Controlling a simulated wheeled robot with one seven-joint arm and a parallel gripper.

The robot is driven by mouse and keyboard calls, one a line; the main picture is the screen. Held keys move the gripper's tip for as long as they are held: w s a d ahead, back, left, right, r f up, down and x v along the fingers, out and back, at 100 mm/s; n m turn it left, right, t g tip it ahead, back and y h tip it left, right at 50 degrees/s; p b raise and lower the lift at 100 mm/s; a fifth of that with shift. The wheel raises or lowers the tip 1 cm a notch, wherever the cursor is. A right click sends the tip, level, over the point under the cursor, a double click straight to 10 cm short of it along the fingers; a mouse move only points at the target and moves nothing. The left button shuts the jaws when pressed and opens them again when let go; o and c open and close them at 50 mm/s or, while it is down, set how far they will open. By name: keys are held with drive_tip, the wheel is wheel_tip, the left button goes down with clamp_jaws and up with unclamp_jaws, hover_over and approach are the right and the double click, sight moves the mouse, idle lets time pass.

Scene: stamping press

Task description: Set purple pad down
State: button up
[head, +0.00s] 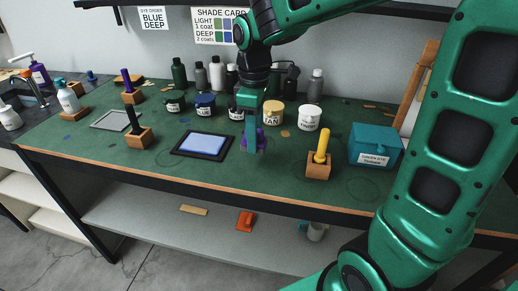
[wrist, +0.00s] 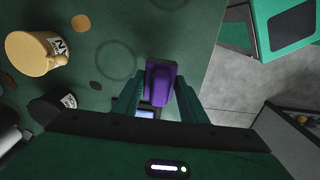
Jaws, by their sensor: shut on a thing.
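The purple pad (wrist: 161,83) is between the two fingers of my gripper (wrist: 157,100) in the wrist view. In the head view my gripper (head: 253,146) points down over the green bench (head: 285,180), with parts of the purple pad (head: 261,138) showing beside the fingers. My gripper is shut on the pad. The fingers hide part of it, and I cannot tell whether its underside touches the bench. It is right of the black tray with a blue surface (head: 203,145).
A yellow-handled wooden block (head: 319,160) and teal box (head: 375,146) are to the right. A dark-handled block (head: 138,136) stands left. The bench front between tray and yellow-handled block is clear.

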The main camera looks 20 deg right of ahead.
drive_tip(key=shift+w+d+f, duration=0.1)
drive_tip(key=shift+d+f, duration=0.3)
drive_tip(key=shift+d, duration=0.2)
drive_tip(key=shift+w+d+f, duration=0.1)
drive_tip(key=shift+d+f, duration=0.25)
drive_tip(key=shift+d, duration=0.2)
drive_tip(key=shift+f, duration=2)
drive_tip(key=o, duration=1)
wheel_tip(320, 180, up, 12)
drive_tip(key=shift+r, duration=0.1)
